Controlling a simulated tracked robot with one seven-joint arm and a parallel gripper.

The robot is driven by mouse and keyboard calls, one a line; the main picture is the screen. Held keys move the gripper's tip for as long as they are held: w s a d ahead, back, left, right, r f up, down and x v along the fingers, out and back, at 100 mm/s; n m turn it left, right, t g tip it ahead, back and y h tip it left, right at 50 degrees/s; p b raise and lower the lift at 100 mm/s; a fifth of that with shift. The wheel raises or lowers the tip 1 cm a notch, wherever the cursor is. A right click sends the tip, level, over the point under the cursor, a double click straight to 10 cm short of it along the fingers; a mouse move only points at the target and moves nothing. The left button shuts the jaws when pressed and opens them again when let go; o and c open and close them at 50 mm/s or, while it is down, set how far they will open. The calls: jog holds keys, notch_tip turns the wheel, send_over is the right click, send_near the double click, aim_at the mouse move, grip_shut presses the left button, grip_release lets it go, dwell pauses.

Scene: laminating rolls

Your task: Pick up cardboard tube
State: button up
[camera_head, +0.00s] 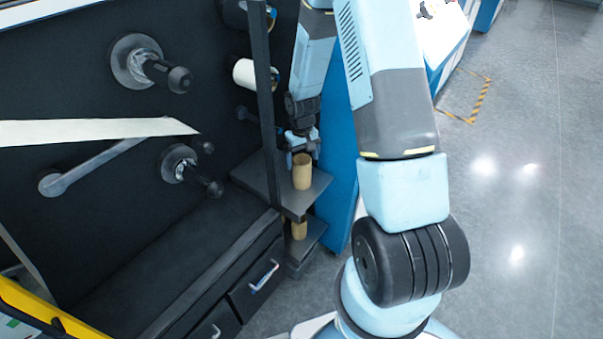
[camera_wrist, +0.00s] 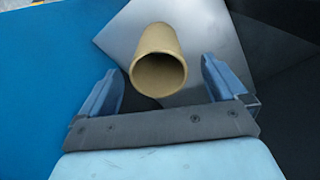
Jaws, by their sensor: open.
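A tan cardboard tube (camera_head: 302,172) stands upright on a small grey shelf (camera_head: 318,187) at the side of the dark machine. My gripper (camera_head: 303,150) is right above and behind it in the head view. In the wrist view the hollow end of the tube (camera_wrist: 158,72) shows between and just beyond the two blue fingers of my open gripper (camera_wrist: 162,85). There is a gap on both sides of the tube, and I see no contact. A second tan tube (camera_head: 299,229) stands on a lower shelf, partly hidden by the upper one.
The dark machine panel with rollers (camera_head: 150,70) fills the left. A dark upright post (camera_head: 264,100) stands close to the left of my gripper. A blue panel (camera_head: 342,170) is close on the right. Drawers with handles (camera_head: 264,276) are below. Open grey floor (camera_head: 520,200) lies right.

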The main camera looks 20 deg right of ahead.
jog(key=shift+w+d+f, duration=0.1)
jog(key=shift+w+f, duration=0.05)
jog(key=shift+f, duration=2.4)
jog(key=shift+c, duration=0.5)
jog(key=c, duration=1)
jog(key=shift+o, duration=0.2)
jog(key=shift+r, duration=0.1)
jog(key=shift+r, duration=0.3)
notch_tip(320, 180, up, 2)
jog(key=shift+w+r, duration=0.1)
jog(key=s+d+r, duration=0.3)
jog(key=s+r, duration=0.7)
jog(key=s, duration=0.3)
jog(key=shift+s+d, duration=0.2)
jog(key=shift+s, duration=0.2)
